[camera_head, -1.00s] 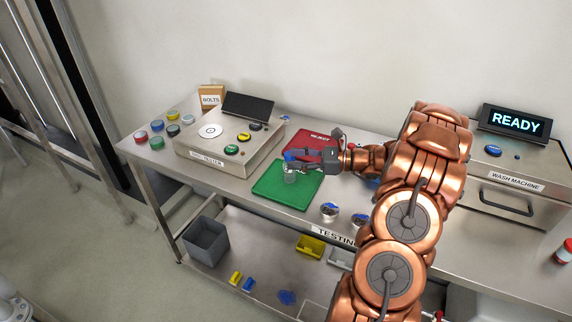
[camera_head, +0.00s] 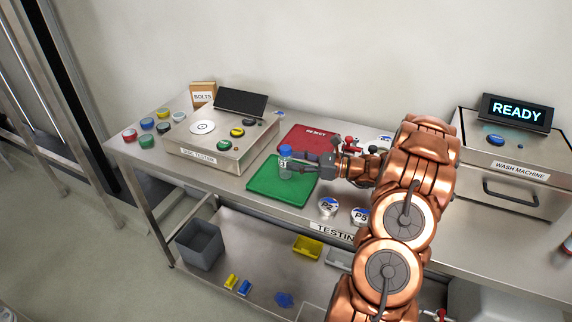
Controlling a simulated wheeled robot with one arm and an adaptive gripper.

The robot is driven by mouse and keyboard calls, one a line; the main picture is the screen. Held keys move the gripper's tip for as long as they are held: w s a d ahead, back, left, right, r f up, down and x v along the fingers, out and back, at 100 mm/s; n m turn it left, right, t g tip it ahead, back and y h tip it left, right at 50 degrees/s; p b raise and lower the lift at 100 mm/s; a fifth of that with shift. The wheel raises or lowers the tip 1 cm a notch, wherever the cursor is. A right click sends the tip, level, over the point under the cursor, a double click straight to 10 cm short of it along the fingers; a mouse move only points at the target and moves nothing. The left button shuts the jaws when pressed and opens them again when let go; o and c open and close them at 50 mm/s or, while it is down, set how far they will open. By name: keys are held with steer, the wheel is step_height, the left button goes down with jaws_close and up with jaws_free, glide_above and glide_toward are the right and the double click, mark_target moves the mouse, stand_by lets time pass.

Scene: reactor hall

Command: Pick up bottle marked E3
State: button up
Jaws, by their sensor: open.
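A clear bottle with a blue cap (camera_head: 285,153) stands upright on the green mat (camera_head: 268,187), near its back edge. Its label is small and partly readable; I can make out a "3", but the full marking is unclear. My gripper (camera_head: 300,164) is open, reaching in from the right at the bottle's height. Its fingertips are right beside the bottle; I cannot tell whether they straddle or touch it.
The red REJECT mat (camera_head: 306,139) lies behind the green one. The disc tester (camera_head: 222,148) stands left. Round pieces marked P2 (camera_head: 328,206) and P5 (camera_head: 360,215) sit near the front edge. The wash machine (camera_head: 515,165) reads READY. Several coloured discs lie far left.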

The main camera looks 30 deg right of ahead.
mark_target(286, 159)
steer(key=shift+p+x, duration=0.85)
steer(key=shift+x, duration=0.65)
steer(key=shift+p+x, duration=0.45)
steer(key=shift+x, duration=1)
steer(key=shift+c, duration=0.2)
steer(key=shift+d, duration=0.1)
steer(key=c, duration=0.7)
jaws_close()
